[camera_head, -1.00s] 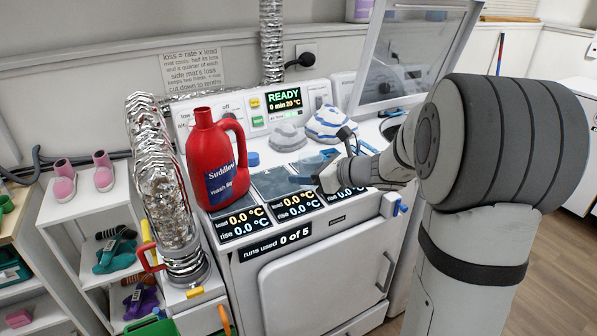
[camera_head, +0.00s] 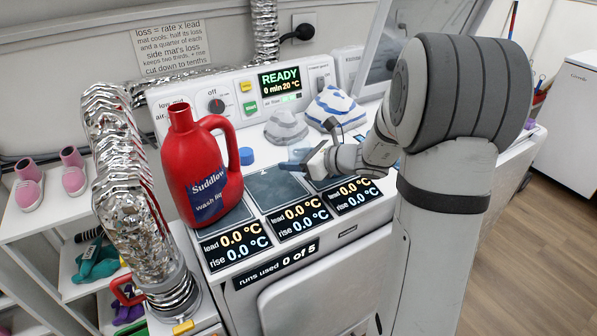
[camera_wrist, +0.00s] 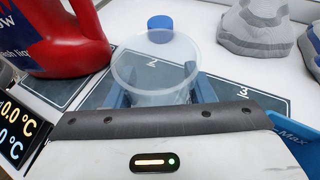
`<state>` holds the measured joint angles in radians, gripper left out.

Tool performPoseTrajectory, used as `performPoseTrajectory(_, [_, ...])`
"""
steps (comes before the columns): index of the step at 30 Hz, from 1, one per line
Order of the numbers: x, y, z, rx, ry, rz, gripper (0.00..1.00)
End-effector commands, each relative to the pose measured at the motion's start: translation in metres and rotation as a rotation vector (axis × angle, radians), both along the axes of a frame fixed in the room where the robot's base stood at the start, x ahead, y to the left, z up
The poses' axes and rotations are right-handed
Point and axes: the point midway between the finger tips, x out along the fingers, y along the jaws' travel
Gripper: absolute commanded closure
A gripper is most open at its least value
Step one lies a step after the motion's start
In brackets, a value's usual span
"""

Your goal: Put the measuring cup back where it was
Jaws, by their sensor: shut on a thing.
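The measuring cup (camera_wrist: 155,75) is a clear, translucent, round cup, seen from above in the wrist view. My gripper (camera_wrist: 155,97) has blue fingers on either side of it and is shut on it. The cup looks upright, in front of the mat marked 2; whether it touches the top is hard to tell. In the head view my gripper (camera_head: 292,160) is over the mats on the machine top, right of the red bottle. The cup is hard to make out there.
A red wash bottle (camera_head: 203,170) stands left of my gripper. A blue cap (camera_head: 247,156) lies behind the middle mat (camera_head: 268,190). A blue piece marked "Max" (camera_wrist: 291,133) is at lower right.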

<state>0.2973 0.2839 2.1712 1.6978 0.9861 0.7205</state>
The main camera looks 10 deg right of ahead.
Motion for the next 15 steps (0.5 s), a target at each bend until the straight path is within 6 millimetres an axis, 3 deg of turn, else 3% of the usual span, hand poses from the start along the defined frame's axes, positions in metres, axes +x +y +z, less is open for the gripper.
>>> performPoseTrajectory(7, [0.0,-0.001,-0.034,0.002,0.003,-0.002,0.74])
performPoseTrajectory(15, [0.0,-0.001,-0.038,0.0,-0.001,-0.002,0.74])
